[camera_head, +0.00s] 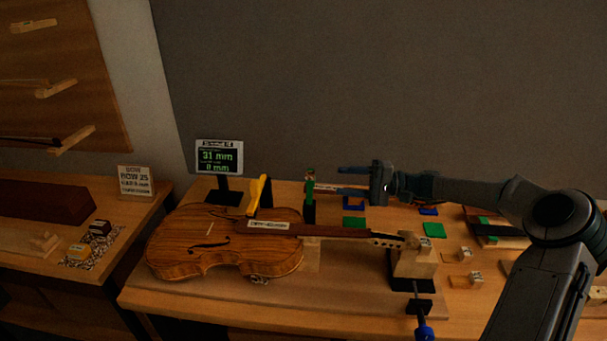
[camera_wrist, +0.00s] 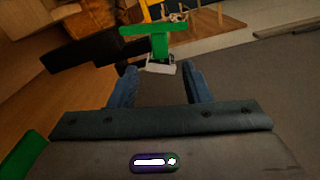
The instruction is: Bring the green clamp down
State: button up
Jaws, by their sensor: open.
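The green clamp (camera_head: 310,186) stands upright on a dark post behind the violin. In the wrist view the green clamp (camera_wrist: 158,42) shows a wide green bar with a stem, just beyond my fingertips, with a pale label at its near end. My gripper (camera_head: 342,180) reaches in from the right, level with the clamp. In the wrist view my gripper (camera_wrist: 160,72) is open and empty, its two blue fingers spread either side of the clamp's line. I cannot tell whether they touch it. The violin (camera_head: 215,250) lies on the bench, with a yellow clamp (camera_head: 258,192) standing at its upper edge.
A display (camera_head: 219,157) reading 31 mm and 0 mm stands behind the violin. A wooden neck block (camera_head: 413,262) holds the scroll end. Green and blue pads (camera_head: 434,230) and small labelled blocks lie at the right. A dark block shows left of the clamp in the wrist view (camera_wrist: 85,55).

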aim_at(310, 184)
jog(key=a+p, duration=0.2)
jog(key=a, duration=0.9)
jog(key=shift+w+a, duration=0.2)
jog(key=shift+w, duration=0.05)
grip_shut()
